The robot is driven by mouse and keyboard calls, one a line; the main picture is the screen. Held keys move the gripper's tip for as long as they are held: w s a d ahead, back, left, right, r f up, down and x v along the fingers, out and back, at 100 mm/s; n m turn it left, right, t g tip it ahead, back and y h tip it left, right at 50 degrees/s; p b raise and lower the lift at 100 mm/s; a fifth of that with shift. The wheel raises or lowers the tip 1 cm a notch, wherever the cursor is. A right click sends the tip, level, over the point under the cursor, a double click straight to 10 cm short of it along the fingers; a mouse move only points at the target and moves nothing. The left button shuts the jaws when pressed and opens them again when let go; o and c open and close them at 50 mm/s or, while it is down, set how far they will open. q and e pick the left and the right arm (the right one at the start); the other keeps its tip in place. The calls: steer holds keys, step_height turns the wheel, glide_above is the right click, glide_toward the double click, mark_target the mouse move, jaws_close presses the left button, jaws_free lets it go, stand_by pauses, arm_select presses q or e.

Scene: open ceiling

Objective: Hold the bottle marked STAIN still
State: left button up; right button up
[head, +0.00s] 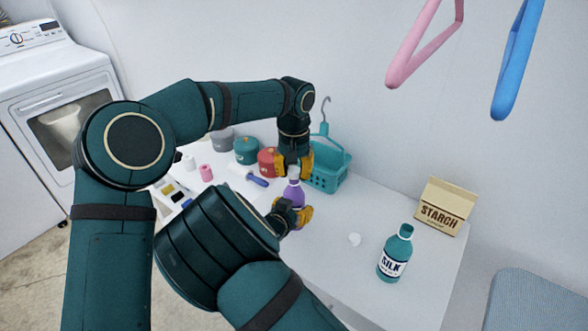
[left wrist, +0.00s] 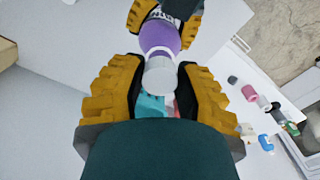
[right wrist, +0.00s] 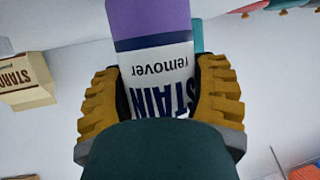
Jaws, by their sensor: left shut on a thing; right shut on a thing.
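My right gripper (head: 292,215) is shut around the bottle's lower body, one finger on each side of the label. My left gripper (head: 293,166) is above it, pointing down, shut on the white cap (left wrist: 160,76) at the bottle's top. The purple shoulder (left wrist: 160,36) shows just beyond the cap in the left wrist view. I cannot tell whether the cap is loose. My arms hide part of the table.
A STARCH box (head: 444,207) is behind. A teal basket (head: 330,175) and red canister (head: 267,161) stand close behind my grippers. Pink (head: 425,45) and blue (head: 517,60) hangers hang above.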

arm_select(q)
steer(key=shift+f, duration=0.55)
